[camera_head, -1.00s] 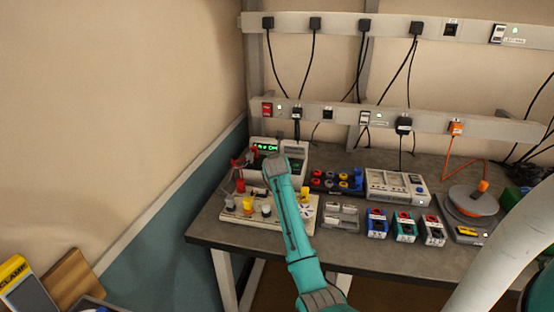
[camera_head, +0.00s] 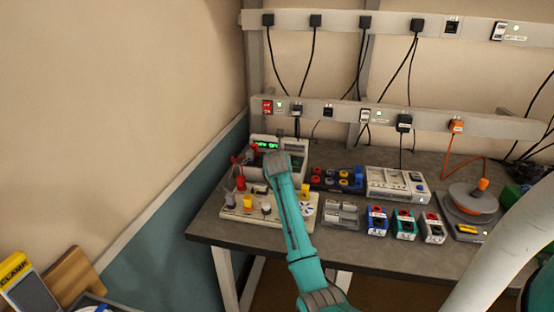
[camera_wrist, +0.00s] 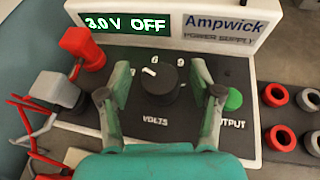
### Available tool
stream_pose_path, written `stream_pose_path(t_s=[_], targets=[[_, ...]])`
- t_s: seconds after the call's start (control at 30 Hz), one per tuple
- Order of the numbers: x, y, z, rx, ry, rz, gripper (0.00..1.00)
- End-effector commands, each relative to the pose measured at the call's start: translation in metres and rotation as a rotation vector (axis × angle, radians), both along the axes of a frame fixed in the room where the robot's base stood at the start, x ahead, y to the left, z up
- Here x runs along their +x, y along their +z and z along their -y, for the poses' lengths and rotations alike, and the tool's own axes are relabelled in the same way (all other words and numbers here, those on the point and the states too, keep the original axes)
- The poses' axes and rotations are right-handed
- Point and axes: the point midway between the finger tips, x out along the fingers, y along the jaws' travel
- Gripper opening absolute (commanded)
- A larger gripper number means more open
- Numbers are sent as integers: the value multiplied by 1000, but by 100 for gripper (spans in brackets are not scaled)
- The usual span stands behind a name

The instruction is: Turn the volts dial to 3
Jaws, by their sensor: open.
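The volts dial (camera_wrist: 158,82) is a black round knob on the front of the Ampwick power supply (camera_wrist: 213,55). Its white pointer mark points to the upper left, left of the printed 6. The green display (camera_wrist: 125,25) reads 3.0 V OFF. My gripper (camera_wrist: 168,88) is open, with one finger on each side of the dial and gaps visible between fingers and knob. The left finger hides part of the scale. In the head view the power supply (camera_head: 294,147) stands at the back left of the bench, and my arm hides the dial.
A green output button (camera_wrist: 234,99) sits just right of the right finger. Red and grey plugs with leads (camera_wrist: 80,48) crowd the left side, and red and black sockets (camera_wrist: 280,137) lie right. A white board with components (camera_head: 240,214) is in front on the bench (camera_head: 350,246).

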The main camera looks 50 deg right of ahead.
Motion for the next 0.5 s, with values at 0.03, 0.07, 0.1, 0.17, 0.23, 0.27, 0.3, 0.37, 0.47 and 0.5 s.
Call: stream_pose_path(t_s=[0.03,0.07,0.1,0.17,0.23,0.27,0.3,0.37,0.47,0.5], targets=[[-3,2,-4,-1,1,1,64],[-5,4,-7,-1,1,1,64],[-8,5,-12,-1,1,1,64],[-14,9,-20,0,1,0,64],[-21,15,-30,-1,2,1,64],[-24,17,-35,-1,2,1,64],[-28,20,-41,0,2,1,64],[-35,24,-50,0,2,1,64],[-45,31,-63,0,1,0,64],[-48,33,-67,0,1,0,64]])
